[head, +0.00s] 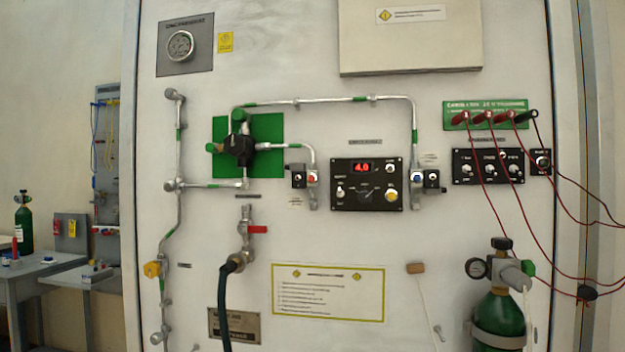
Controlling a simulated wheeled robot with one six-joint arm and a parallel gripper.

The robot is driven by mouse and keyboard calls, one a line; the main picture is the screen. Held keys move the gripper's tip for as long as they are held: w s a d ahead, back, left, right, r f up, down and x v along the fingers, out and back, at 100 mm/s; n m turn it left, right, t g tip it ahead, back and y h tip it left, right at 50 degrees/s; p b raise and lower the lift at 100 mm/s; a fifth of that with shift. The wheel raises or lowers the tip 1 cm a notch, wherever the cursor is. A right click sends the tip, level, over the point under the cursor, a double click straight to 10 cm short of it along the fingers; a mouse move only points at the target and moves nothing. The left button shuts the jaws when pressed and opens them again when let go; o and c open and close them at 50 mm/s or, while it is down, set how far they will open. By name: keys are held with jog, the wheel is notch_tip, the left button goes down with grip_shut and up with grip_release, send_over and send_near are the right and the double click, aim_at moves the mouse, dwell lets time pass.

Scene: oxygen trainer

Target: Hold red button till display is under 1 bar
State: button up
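A black control panel (367,198) is mounted on the white wall panel, right of centre. Its display (362,168) shows small red digits that look like 4.0, but they are too small to read surely. A small valve block just left of the control panel carries a red button (312,177). Nothing touches or covers this button. My gripper is not in view, so its state and its place relative to the button do not show.
A yellow knob (391,196) sits on the control panel. Metal pipes (300,102) run above the button. A red-handled valve (257,229) with a black hose is lower left. Red cables (500,205) hang at right, near a green cylinder (498,318).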

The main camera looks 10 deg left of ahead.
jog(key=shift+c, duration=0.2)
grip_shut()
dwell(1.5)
